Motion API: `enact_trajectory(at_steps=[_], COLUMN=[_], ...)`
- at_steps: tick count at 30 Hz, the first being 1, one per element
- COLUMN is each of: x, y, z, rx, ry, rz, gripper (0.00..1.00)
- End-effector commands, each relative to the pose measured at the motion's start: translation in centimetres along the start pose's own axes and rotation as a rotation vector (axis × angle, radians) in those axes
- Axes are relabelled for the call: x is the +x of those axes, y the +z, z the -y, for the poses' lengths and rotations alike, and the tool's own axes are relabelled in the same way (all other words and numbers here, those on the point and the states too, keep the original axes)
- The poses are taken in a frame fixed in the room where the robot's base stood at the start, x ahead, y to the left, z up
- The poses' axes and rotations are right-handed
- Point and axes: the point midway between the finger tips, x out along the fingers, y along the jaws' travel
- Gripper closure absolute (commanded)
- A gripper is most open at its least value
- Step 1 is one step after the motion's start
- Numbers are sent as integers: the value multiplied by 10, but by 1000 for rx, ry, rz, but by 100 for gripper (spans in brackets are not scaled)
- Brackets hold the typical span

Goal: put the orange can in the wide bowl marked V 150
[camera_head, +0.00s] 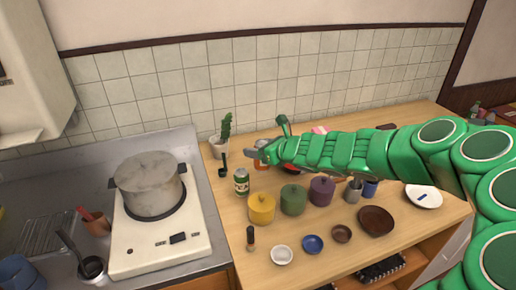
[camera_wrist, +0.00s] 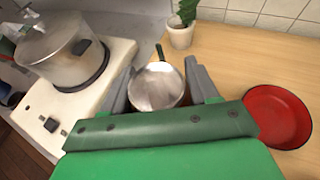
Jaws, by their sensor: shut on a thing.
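My gripper (camera_head: 257,155) is above the counter, left of the middle in the head view. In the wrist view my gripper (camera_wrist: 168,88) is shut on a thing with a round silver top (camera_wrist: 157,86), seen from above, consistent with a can. In the head view a small orange-red patch (camera_head: 260,165) shows at my fingertips. Most of the held thing is hidden. A wide red bowl (camera_wrist: 277,115) lies to the right of my gripper in the wrist view; the arm mostly hides it in the head view. I cannot read a V 150 mark on any bowl.
A green can (camera_head: 241,182), yellow pot (camera_head: 262,208), green pot (camera_head: 293,200) and purple pot (camera_head: 322,191) stand on the counter. Small bowls and a brown dish (camera_head: 376,220) lie in front. A cactus (camera_head: 224,130) is behind; a stove with a steel pot (camera_head: 149,185) is left.

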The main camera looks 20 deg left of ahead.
Motion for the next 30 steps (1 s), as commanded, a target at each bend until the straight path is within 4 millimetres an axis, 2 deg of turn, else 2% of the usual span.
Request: enact_trajectory(at_steps=[5,15,21,24,30], x=[0,-4,-6,-7,-4], y=[0,4,8,10,11], z=[17,105,146,164,187], rx=[2,12,5,-2,-23], ry=[-11,-40,-21,-5,52], rz=[-2,-4,-4,-2,-3], gripper=[70,70,70,70,70])
